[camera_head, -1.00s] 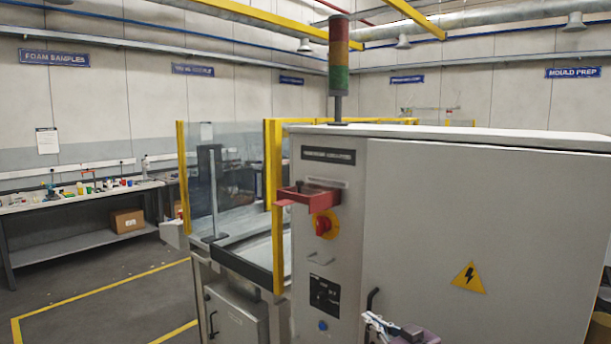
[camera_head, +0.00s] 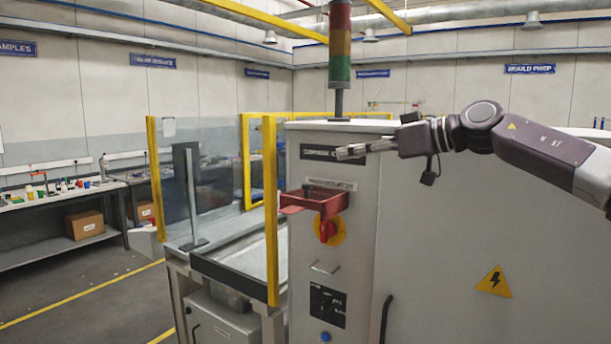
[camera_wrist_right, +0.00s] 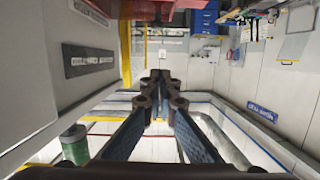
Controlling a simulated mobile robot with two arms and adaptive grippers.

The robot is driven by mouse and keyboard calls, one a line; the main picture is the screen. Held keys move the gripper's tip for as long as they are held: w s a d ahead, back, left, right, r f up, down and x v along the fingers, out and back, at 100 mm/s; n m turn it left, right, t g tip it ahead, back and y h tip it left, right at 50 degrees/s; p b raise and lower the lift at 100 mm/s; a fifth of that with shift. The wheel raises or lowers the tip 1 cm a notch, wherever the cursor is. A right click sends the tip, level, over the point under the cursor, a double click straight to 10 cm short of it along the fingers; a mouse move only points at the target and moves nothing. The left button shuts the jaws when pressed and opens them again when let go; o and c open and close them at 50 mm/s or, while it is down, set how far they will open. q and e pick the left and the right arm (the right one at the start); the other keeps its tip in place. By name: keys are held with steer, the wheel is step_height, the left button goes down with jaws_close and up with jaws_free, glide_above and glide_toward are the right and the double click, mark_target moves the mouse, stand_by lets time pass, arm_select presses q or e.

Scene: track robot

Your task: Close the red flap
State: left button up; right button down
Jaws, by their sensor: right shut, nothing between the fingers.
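The red flap (camera_head: 316,199) is on the front of the grey control cabinet (camera_head: 440,230). It sticks out from the panel above a red rotary switch (camera_head: 328,231) on a yellow disc. A small dark pin stands up at the flap's inner part. My right gripper (camera_head: 342,152) reaches in from the right in front of the cabinet, above the flap and apart from it. Its fingers are together and empty, pointing left. In the right wrist view the gripper (camera_wrist_right: 160,78) is also shut, and the cabinet's nameplate (camera_wrist_right: 88,60) is to its left. My left gripper is not in view.
A stack light (camera_head: 340,45) stands on the cabinet. A clear guard with yellow posts (camera_head: 271,210) is just left of the panel. A workbench (camera_head: 50,205) with small items stands at the far left. Open floor lies between bench and machine.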

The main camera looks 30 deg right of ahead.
mark_target(315, 198)
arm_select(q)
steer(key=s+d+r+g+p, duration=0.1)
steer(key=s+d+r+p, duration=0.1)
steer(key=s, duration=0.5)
arm_select(e)
steer(key=x, duration=0.5)
steer(key=shift+w+a+f, duration=0.1)
steer(key=shift+w+a, duration=0.05)
steer(key=shift+p+x, duration=0.6)
steer(key=shift+x, duration=0.3)
steer(key=shift+w+f, duration=0.1)
steer(key=shift+w, duration=0.15)
steer(key=f, duration=0.1)
steer(key=f+p, duration=0.1)
steer(key=w+f+p, duration=0.1)
steer(key=shift+a+f, duration=0.2)
steer(key=shift+a, duration=0.1)
steer(key=shift+f, duration=0.3)
steer(key=shift+s+d+f, duration=0.1)
steer(key=shift+s+f, duration=0.05)
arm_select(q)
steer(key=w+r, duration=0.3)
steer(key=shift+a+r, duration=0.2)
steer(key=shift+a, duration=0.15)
